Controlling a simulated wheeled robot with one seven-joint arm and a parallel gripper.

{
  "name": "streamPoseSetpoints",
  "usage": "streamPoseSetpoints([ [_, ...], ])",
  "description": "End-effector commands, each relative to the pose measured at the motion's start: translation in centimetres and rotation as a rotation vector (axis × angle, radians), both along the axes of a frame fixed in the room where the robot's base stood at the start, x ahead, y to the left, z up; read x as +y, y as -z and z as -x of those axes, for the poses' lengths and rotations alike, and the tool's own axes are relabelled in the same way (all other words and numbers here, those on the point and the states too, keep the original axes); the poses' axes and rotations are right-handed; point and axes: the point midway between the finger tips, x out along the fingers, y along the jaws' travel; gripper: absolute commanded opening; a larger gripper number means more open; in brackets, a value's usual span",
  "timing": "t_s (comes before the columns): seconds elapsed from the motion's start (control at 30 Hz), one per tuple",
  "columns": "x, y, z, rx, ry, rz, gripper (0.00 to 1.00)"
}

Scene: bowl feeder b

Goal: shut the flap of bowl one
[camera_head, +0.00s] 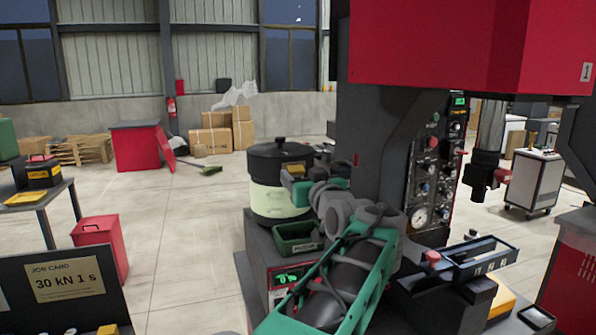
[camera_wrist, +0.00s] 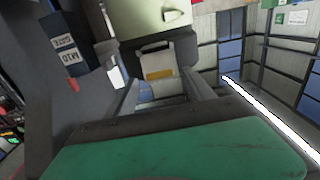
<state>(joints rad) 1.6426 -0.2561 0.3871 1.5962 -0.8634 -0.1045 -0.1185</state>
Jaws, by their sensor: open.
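A pale cream bowl unit with a black lid (camera_head: 282,160) stands beside the press column, left of centre in the head view. Its cream wall also shows at the top of the wrist view (camera_wrist: 145,18). My gripper (camera_head: 298,183) is beside the right side of the bowl unit, partly hidden by my arm. In the wrist view my gripper (camera_wrist: 165,85) is open, its grey fingers apart below the cream wall. Between them shows a pale panel with a dark top edge and an orange label (camera_wrist: 159,74), possibly the flap. I cannot tell its angle or whether the gripper touches it.
A dark block with upside-down "M10" and "GATE" labels (camera_wrist: 65,45) is at the left of the wrist view. A green open bin (camera_head: 297,238) sits in front of the bowl unit. The press column (camera_head: 365,125) stands close right. Open floor (camera_head: 180,230) lies left.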

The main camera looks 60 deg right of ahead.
Motion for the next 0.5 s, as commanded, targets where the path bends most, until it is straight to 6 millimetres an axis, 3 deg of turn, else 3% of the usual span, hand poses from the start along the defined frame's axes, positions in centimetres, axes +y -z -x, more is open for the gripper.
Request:
streamPoseSetpoints([
  [0.17,-1.6,-0.1,-1.7,0.001,-0.002,-0.002,0.62],
  [0.43,-1.8,0.1,-1.8,0.001,0.001,-0.001,0.62],
  [0.5,-1.8,0.1,-1.8,0.001,0.001,-0.001,0.56],
])
